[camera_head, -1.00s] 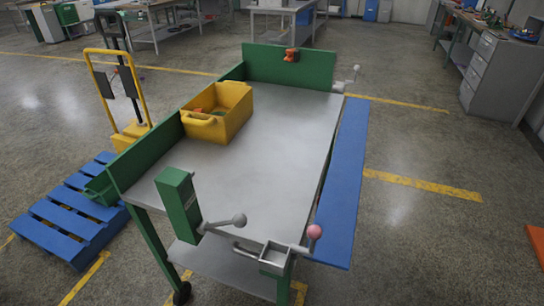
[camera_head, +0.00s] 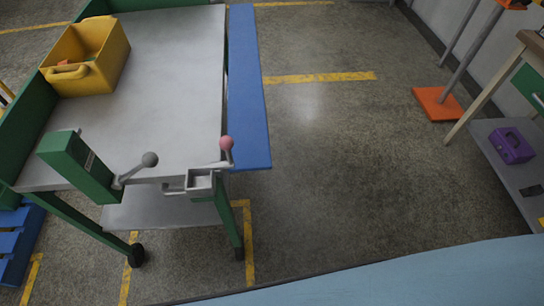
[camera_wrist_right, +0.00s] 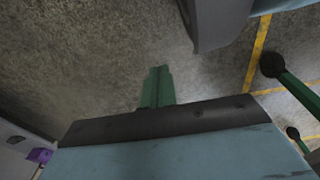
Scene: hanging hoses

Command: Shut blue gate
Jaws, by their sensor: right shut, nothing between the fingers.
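The blue gate (camera_head: 248,100) is a long flat panel along the right side of the grey-topped green cart (camera_head: 160,60). It lies out from the cart's side with a dark gap between them; I cannot tell its exact tilt. A lever with a pink knob (camera_head: 226,143) stands at the gate's near end, beside a square metal bracket (camera_head: 201,182). A second lever with a grey knob (camera_head: 150,159) is left of it. My right gripper (camera_wrist_right: 158,73) shows as shut, empty green fingers over bare floor in the right wrist view, apart from the gate. My left gripper is not visible.
A yellow bin (camera_head: 88,60) sits on the cart's left. A green post (camera_head: 77,165) stands at its near corner. A blue pallet (camera_head: 15,245) is at far left. An orange-based stand (camera_head: 437,104) and a shelf with a purple box (camera_head: 511,145) are at right. Floor right of the gate is clear.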

